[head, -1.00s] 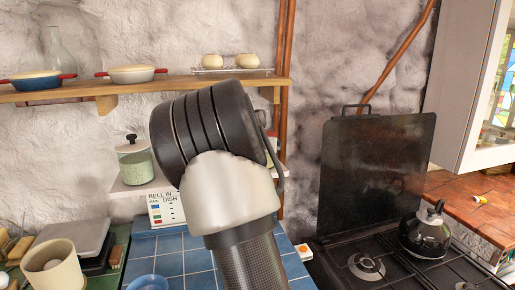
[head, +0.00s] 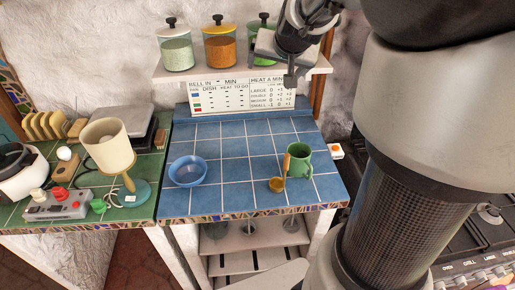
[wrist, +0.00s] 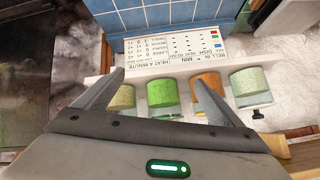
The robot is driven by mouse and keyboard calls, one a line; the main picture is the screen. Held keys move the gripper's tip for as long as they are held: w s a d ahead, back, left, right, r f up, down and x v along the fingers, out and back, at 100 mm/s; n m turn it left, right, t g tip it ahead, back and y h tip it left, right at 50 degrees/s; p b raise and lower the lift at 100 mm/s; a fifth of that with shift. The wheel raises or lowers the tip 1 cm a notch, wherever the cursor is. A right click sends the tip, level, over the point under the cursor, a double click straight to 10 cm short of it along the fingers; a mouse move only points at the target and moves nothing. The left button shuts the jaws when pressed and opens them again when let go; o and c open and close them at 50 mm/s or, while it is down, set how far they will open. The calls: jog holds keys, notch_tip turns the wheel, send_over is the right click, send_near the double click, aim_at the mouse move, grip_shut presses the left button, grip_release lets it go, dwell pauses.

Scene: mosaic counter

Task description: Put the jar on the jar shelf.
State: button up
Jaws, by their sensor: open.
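The jar shelf (head: 185,72) is a pale ledge on the wall above a printed sign. A pale green jar (head: 177,54), an orange jar (head: 219,51) and a green jar (head: 256,47) stand upright on it. The wrist view shows them upside down, plus a yellowish jar (wrist: 123,99) at the other end, which my arm hides in the head view. My gripper (head: 288,72) is open at the shelf's right part, partly covering the green jar. In the wrist view its fingers (wrist: 158,76) spread on either side of the green jar (wrist: 161,92); contact cannot be told.
The tile middle is free.

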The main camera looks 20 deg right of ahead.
jog(key=s+a+n+g, duration=0.1)
jog(key=s+a+n, duration=0.1)
jog(key=s+a, duration=0.3)
jog(key=s+a+f+n+g+y, duration=0.1)
jog(key=s+a, duration=0.4)
jog(key=s, duration=0.8)
jog(key=s+a+f+n+g+y, duration=0.1)
jog(key=s+a+n, duration=0.2)
jog(key=s, duration=0.6)
jog(key=a, duration=0.2)
jog(key=shift+a+g, duration=0.3)
